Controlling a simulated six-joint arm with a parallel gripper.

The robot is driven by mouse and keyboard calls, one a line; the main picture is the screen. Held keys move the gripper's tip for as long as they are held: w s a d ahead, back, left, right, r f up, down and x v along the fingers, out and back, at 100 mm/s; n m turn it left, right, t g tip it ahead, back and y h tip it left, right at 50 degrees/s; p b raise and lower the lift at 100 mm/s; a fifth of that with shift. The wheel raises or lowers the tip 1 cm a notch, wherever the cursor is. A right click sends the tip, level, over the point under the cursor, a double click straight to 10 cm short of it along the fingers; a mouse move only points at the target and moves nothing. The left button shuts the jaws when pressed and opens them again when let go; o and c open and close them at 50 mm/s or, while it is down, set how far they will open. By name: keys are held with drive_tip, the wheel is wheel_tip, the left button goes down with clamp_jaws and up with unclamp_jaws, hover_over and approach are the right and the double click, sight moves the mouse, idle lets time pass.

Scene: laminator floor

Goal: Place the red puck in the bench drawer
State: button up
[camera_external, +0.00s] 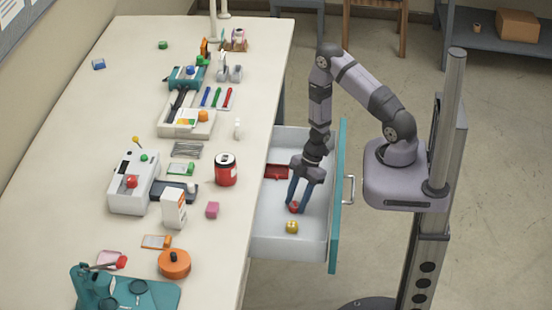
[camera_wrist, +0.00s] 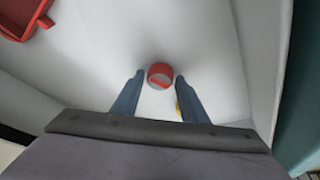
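The bench drawer (camera_external: 262,243) is pulled out from the bench, with a white interior and a teal front. The red puck (camera_external: 294,208) appears to lie on the drawer floor; it also shows in the wrist view (camera_wrist: 160,75). My gripper (camera_external: 298,207) points down inside the drawer with its fingers apart around the puck. In the wrist view, the puck sits between the two blue fingertips (camera_wrist: 159,77), with a small gap visible on each side. No clear grip on it shows.
A yellow piece (camera_external: 292,227) lies in the drawer near my fingers, mostly hidden in the wrist view. A red tray (camera_external: 276,171) lies farther back in the drawer. The drawer's walls and teal front (camera_external: 338,200) stand close around. The bench top (camera_external: 70,170) holds many tools and parts.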

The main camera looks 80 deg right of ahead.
drive_tip(key=shift+o, duration=0.5)
drive_tip(key=shift+r, duration=0.2)
drive_tip(key=w+d+r+m+h+p, duration=0.1)
drive_tip(key=d+r+m+h+p, duration=0.15)
drive_tip(key=r, duration=0.85)
drive_tip(key=d+r+m+h+p, duration=0.2)
drive_tip(key=d+r+h, duration=0.15)
drive_tip(key=r, duration=0.65)
drive_tip(key=s+a+r+m+g+y, duration=0.1)
drive_tip(key=s+a+r+m, duration=0.1)
drive_tip(key=s+a, duration=0.3)
drive_tip(key=s+a+r+m+g+y, duration=0.1)
drive_tip(key=s+a+r, duration=0.4)
drive_tip(key=a, duration=0.5)
drive_tip(key=shift+a+r+m+g+y, duration=0.3)
drive_tip(key=shift+m+g, duration=0.3)
drive_tip(key=shift+m, duration=0.65)
